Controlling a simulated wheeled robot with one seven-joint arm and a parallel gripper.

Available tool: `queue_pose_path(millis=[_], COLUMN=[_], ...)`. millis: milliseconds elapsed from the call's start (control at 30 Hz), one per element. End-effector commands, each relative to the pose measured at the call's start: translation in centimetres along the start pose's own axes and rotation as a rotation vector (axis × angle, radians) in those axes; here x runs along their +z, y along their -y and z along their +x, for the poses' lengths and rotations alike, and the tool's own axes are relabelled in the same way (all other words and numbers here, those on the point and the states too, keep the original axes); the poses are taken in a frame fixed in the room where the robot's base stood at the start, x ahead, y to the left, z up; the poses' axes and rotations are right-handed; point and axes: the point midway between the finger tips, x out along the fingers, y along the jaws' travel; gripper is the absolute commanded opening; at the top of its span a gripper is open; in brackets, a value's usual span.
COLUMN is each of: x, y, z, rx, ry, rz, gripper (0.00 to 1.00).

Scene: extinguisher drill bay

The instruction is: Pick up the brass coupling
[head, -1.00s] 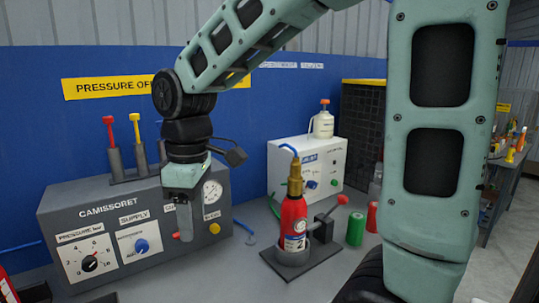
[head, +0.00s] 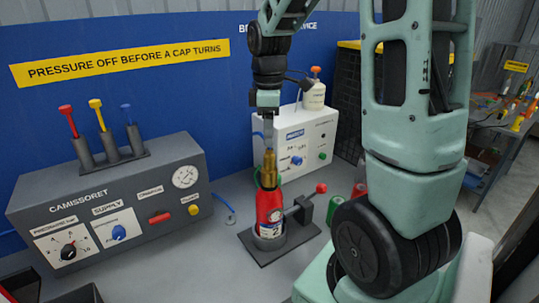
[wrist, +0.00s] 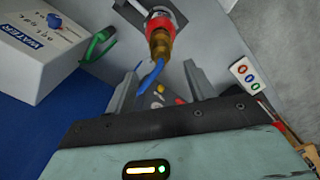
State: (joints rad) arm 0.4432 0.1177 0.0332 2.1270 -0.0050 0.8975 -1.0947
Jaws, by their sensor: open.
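The brass coupling (head: 267,176) sits on top of a small red extinguisher (head: 270,212), which stands upright in a dark clamp stand (head: 275,241). My gripper (head: 268,143) points down from just above the coupling, and its fingers look close to the coupling's top in the head view. In the wrist view, the coupling (wrist: 159,42) appears beyond the fingertips of my open gripper (wrist: 161,71), roughly in line with the gap. A blue hose (wrist: 151,76) at the coupling shows between the fingers. Whether the fingers touch anything cannot be told.
The grey CAMISSORET panel (head: 110,205) with its dials and colored levers stands to the left. A white box (head: 312,140) with a bottle (head: 314,95) on top stands behind. A red-handled lever (head: 321,188) rises beside the extinguisher. Grey bench surface between panel and stand is mostly clear.

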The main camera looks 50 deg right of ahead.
Motion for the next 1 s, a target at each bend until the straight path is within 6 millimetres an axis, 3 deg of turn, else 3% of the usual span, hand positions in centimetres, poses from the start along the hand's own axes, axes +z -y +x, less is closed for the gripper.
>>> queue_pose_path(millis=[300, 600, 867, 900, 1000], x=[0.1, 0.2, 0.2, 0.2, 0.2], y=[0.1, 0.1, 0.1, 0.1, 0.1], z=[2.5, 6.5, 6.9, 6.9, 6.9], rx=[-0.004, -0.002, 0.001, 0.001, 0.001], ry=[0.002, 0.001, 0.000, 0.000, 0.000], rz=[0.000, -0.001, -0.001, -0.001, 0.000], gripper=[0.54, 0.54, 0.54, 0.51, 0.23])
